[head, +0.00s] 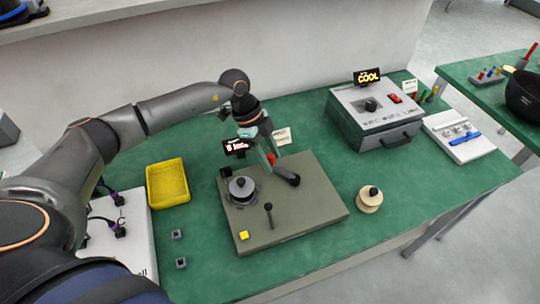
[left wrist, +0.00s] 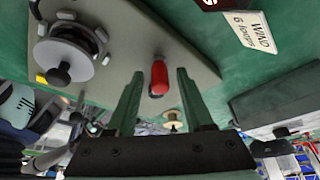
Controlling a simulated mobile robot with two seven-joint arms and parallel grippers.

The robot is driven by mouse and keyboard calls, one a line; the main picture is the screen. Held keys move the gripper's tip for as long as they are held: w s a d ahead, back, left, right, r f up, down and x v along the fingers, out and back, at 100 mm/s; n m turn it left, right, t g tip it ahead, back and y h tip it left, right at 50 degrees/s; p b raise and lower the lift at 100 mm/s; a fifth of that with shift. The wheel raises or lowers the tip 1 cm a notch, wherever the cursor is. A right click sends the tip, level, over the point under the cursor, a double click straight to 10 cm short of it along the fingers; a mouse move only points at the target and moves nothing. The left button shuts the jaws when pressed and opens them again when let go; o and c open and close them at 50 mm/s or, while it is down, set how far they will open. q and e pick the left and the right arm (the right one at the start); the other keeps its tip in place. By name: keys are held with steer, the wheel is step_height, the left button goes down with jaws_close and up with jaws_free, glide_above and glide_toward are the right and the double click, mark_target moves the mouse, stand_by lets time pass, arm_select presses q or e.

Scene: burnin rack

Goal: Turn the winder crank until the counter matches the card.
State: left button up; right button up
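The winder's grey-olive base plate (head: 318,207) lies on the green table, with a round spool (head: 242,188) at its left. Its dark crank arm (head: 287,177) ends in a red knob (head: 271,159). My left gripper (head: 266,153) is over the knob from behind. In the left wrist view the red knob (left wrist: 159,79) shows between the two fingers, with gaps at both sides, so the gripper is open. The lit counter (head: 236,147) stands behind the plate; its digits are too small to read surely. The card (left wrist: 252,31) reads "WIND" and seemingly "6 turns". My right gripper is out of view.
A short dark lever (head: 269,215) and a yellow button (head: 244,235) are on the plate. A yellow tray (head: 168,183) stands left, a wooden spool (head: 370,198) right. A grey box (head: 374,117) marked "COOL" stands at the back right. The front of the table is mostly clear.

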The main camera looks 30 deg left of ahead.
arm_select(q)
jaws_close()
stand_by(1.2)
